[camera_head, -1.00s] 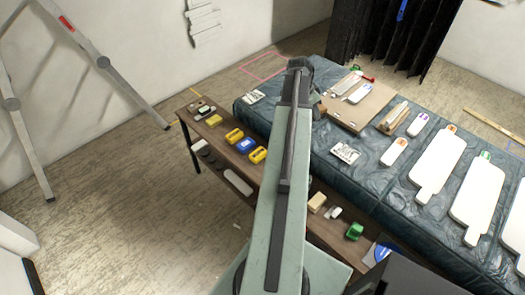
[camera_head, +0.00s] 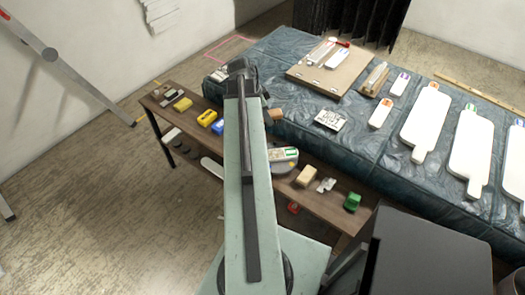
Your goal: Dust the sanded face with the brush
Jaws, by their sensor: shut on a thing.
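My gripper (camera_head: 245,75) is at the far end of my raised arm, over the front edge of the covered table. The arm and wrist hide its fingertips. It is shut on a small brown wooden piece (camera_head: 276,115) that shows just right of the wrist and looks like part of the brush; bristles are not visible. A white stepped relief (camera_head: 160,14) is on the left wall, cut off at the top. I cannot tell whether it bears the sanded face. The gripper is well apart from it.
The dark-covered table (camera_head: 330,150) holds white paddle shapes (camera_head: 425,115), a tan board (camera_head: 325,75) and a card (camera_head: 330,119). A wooden bench (camera_head: 325,203) in front carries yellow, blue and green items. A ladder (camera_head: 75,75) stands at left. The floor between has free room.

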